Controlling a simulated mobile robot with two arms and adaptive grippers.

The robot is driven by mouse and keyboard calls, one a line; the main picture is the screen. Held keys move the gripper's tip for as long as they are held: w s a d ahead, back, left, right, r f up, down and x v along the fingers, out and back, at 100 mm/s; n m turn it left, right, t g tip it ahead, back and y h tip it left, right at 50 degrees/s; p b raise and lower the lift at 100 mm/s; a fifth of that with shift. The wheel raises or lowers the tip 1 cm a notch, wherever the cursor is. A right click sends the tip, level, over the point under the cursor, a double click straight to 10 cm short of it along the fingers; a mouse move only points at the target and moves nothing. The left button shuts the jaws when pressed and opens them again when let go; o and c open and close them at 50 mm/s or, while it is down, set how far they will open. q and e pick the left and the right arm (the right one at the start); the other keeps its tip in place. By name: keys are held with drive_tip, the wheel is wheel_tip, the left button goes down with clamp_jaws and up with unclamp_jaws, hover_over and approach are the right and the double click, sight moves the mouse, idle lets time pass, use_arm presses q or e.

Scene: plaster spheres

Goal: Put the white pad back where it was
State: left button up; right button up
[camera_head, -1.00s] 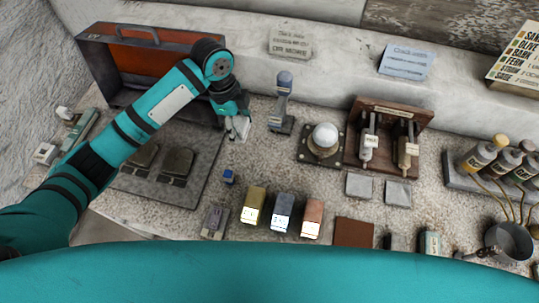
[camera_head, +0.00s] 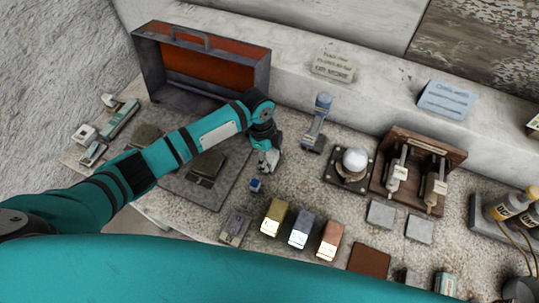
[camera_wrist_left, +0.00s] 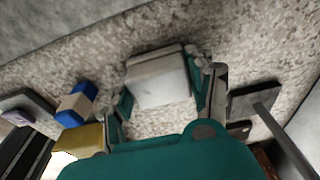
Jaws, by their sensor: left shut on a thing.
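My left gripper (camera_head: 268,160) is shut on a small white pad. In the left wrist view the white pad (camera_wrist_left: 158,80) sits between the two fingers (camera_wrist_left: 163,92), a pale square block with a greyish top edge. In the head view it is mostly hidden by the gripper. I cannot tell whether the pad touches the counter. My right gripper is not in view.
Gold (camera_head: 273,217), blue-grey (camera_head: 304,231) and copper (camera_head: 332,240) blocks stand in front. A white sphere (camera_head: 355,158) on a square base and a wooden rack (camera_head: 436,152) are to the right. Two pale square tiles (camera_head: 381,214) lie before the rack. An open orange-lined case (camera_head: 210,68) stands behind.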

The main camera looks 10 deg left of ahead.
use_arm(q)
drive_tip(key=shift+f, duration=0.15)
drive_tip(key=o, duration=1.2)
drive_tip(key=shift+r, duration=0.45)
drive_tip(key=r, duration=0.3)
drive_tip(key=a+r+b, duration=0.1)
drive_tip(key=r, duration=0.3)
drive_tip(key=r+b, duration=0.1)
drive_tip(key=r, duration=0.2)
drive_tip(key=shift+w+a+r, duration=0.2)
drive_tip(key=shift+a+r, duration=0.05)
drive_tip(key=shift+a, duration=0.05)
drive_tip(key=shift+r, duration=0.45)
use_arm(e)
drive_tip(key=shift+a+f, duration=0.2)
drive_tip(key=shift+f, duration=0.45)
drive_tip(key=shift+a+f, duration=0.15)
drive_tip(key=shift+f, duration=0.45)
